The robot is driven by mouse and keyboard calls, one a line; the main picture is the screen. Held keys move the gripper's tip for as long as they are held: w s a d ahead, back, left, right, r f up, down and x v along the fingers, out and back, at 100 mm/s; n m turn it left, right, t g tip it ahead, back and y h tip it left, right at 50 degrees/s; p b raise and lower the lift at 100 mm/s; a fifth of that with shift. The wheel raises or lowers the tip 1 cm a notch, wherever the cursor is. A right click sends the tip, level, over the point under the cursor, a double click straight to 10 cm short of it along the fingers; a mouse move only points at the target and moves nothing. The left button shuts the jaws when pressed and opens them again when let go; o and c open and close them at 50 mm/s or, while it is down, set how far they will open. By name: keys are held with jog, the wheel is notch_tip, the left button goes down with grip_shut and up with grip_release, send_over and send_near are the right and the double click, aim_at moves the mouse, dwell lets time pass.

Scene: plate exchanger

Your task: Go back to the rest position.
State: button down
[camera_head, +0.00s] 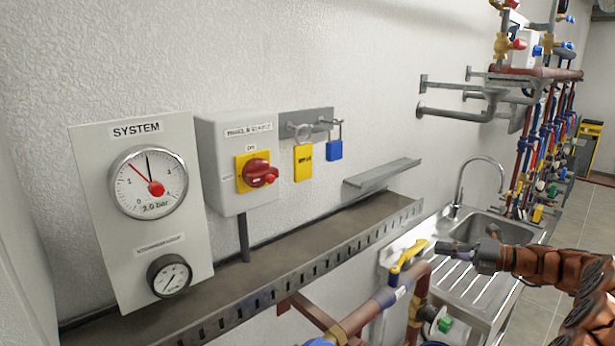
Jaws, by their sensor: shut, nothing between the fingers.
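My gripper (455,249) is at the right of the view, at the end of my arm, which reaches in from the right edge. It is shut and empty. Its tips point left, a little to the right of a yellow lever handle (409,255) on a copper-coloured pipe. From this view I cannot tell whether the tips touch the lever. The gripper shows in front of the steel sink unit.
A SYSTEM gauge panel (95,210) and a grey switch box (226,195) with a red rotary knob (260,173) stand at the left. A yellow tag (303,163) and blue padlock (335,149) hang beside them. A sink (490,228) and dense pipework (540,140) are at the right.

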jog(key=s+a+r+n+g, duration=0.1)
jog(key=s+a+n+g, duration=0.15)
jog(key=a, duration=0.25)
jog(key=s+a+r+n+g+h, duration=0.1)
jog(key=s+a+n, duration=0.25)
jog(key=a, duration=0.25)
jog(key=s+a+r+n+g, duration=0.1)
jog(key=s+a+n+g, duration=0.1)
jog(key=a+n, duration=0.25)
jog(key=s+a+f+n+g+h, duration=0.1)
jog(key=s+a+n+g+h, duration=0.25)
jog(key=s+a+n, duration=0.6)
jog(key=s+d+f+n+h, duration=0.2)
jog(key=s+n, duration=0.4)
jog(key=s, duration=0.3)
jog(key=s+d+f+n+h, duration=0.3)
jog(key=s+n+h, duration=0.2)
jog(key=s, duration=0.5)
jog(key=s+d+f+n+g+h, duration=0.1)
jog(key=s+d+f+n+h, duration=0.1)
jog(key=s+n, duration=0.5)
jog(key=s+f+h, duration=0.1)
jog(key=s, duration=0.2)
jog(key=shift+d+f, duration=0.25)
jog(key=shift+d, duration=0.1)
jog(key=shift+s, duration=0.1)
